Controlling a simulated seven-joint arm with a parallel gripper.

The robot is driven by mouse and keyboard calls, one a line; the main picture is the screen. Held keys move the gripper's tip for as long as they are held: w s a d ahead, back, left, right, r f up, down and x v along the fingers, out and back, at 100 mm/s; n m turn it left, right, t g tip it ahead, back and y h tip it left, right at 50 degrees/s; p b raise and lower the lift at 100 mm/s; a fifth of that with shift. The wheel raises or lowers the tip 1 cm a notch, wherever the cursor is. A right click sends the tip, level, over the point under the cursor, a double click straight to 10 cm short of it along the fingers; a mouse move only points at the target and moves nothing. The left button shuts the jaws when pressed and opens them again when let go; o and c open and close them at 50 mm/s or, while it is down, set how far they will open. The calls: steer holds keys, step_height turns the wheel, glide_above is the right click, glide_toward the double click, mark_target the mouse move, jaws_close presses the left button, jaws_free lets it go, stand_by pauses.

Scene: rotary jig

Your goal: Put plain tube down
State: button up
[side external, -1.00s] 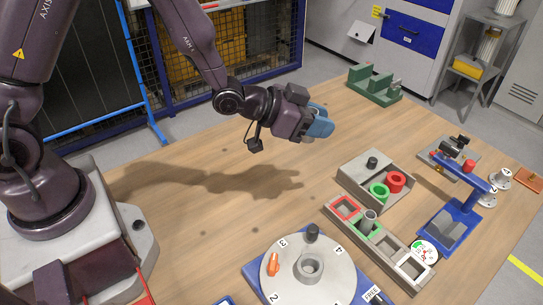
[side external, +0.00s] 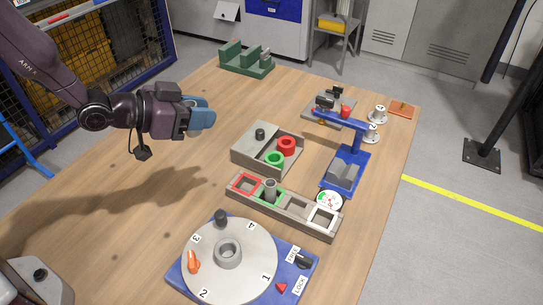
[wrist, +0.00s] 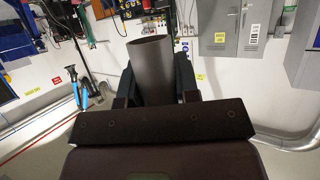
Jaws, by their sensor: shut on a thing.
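My gripper (side external: 203,113) is held level above the left part of the wooden table, its blue fingers pointing right. In the wrist view my gripper (wrist: 155,88) is shut on a plain dark grey tube (wrist: 152,68), whose open end shows between the fingers. In the side view the fingers largely hide this tube. Another grey tube (side external: 270,189) stands upright in the green-framed compartment of a long grey rack (side external: 292,212), well apart from my gripper.
A round numbered turntable (side external: 252,262) with a central ring and an orange clamp is at the front. A grey tray (side external: 250,153) holds red and green rings. A blue stand (side external: 345,175) is at right and a green fixture (side external: 245,60) at the back. The left tabletop is clear.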

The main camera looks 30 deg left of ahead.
steer(key=d+m+h, duration=0.1)
steer(key=d+m+g+h, duration=0.1)
steer(key=d, duration=0.1)
steer(key=d+m+h, duration=0.1)
steer(key=d, duration=0.1)
steer(key=shift+s+g, duration=0.4)
steer(key=w+d+f, duration=0.1)
steer(key=w+f, duration=0.3)
steer(key=w+d+f, duration=0.2)
steer(key=w+f, duration=0.2)
steer(key=w+d+f, duration=0.2)
steer(key=w+f, duration=0.2)
steer(key=w, duration=0.1)
steer(key=shift+d, duration=0.15)
steer(key=shift+f, duration=0.25)
steer(key=shift+f, duration=0.1)
